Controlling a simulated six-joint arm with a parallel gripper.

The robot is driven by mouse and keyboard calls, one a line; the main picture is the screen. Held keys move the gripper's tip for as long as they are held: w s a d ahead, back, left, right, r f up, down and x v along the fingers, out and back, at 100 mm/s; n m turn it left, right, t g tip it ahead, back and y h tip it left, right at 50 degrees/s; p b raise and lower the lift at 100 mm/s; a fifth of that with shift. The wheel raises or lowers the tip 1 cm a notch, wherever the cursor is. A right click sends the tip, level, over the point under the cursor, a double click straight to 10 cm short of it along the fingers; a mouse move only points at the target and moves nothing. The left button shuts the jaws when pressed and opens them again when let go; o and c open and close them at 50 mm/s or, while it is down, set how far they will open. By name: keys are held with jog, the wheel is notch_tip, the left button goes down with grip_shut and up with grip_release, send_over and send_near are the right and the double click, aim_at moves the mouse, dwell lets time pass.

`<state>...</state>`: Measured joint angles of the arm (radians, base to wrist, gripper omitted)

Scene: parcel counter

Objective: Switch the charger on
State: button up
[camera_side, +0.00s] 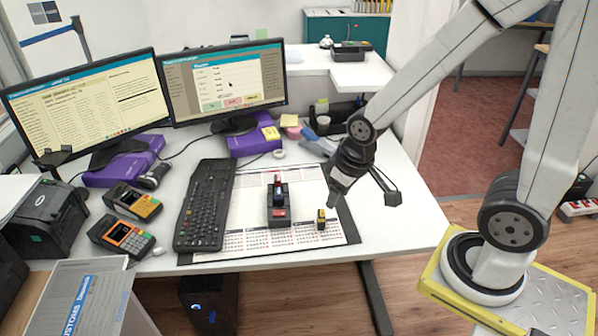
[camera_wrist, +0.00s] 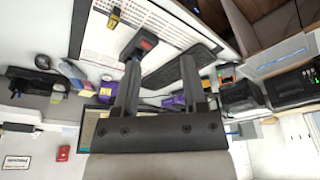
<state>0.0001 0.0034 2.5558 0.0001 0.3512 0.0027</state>
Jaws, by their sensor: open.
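The charger appears to be the black block (camera_side: 279,214) with a red part on its front, on the calendar mat; whether the red part is a switch, and its position, is too small to tell. A dark upright piece with a reddish top stands at its back. In the wrist view the black block with its red part (camera_wrist: 146,43) lies just beyond the left finger. A small yellow-and-black item (camera_side: 321,219) stands right of it, also in the wrist view (camera_wrist: 114,18). My gripper (camera_side: 334,203) is open and empty, above the mat's right side, apart from both; its fingers fill the wrist view's middle (camera_wrist: 160,62).
A black keyboard (camera_side: 205,205) lies left of the block, with two card terminals (camera_side: 124,238) further left. Two monitors (camera_side: 225,83) stand behind on purple boxes. The calendar mat (camera_side: 250,240) is clear in front of the block. The desk's right side is bare.

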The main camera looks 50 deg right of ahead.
jog(key=shift+w, duration=0.25)
jog(key=c, duration=0.3)
jog(key=shift+w+f, duration=0.1)
jog(key=shift+w, duration=0.3)
grip_shut()
jog(key=m+g, duration=0.3)
jog(key=m, duration=0.6)
send_over(273, 213)
notch_tip(273, 213, down, 16)
jog(key=shift+r, duration=0.25)
jog(key=shift+f, duration=0.1)
jog(key=shift+f, duration=3.35)
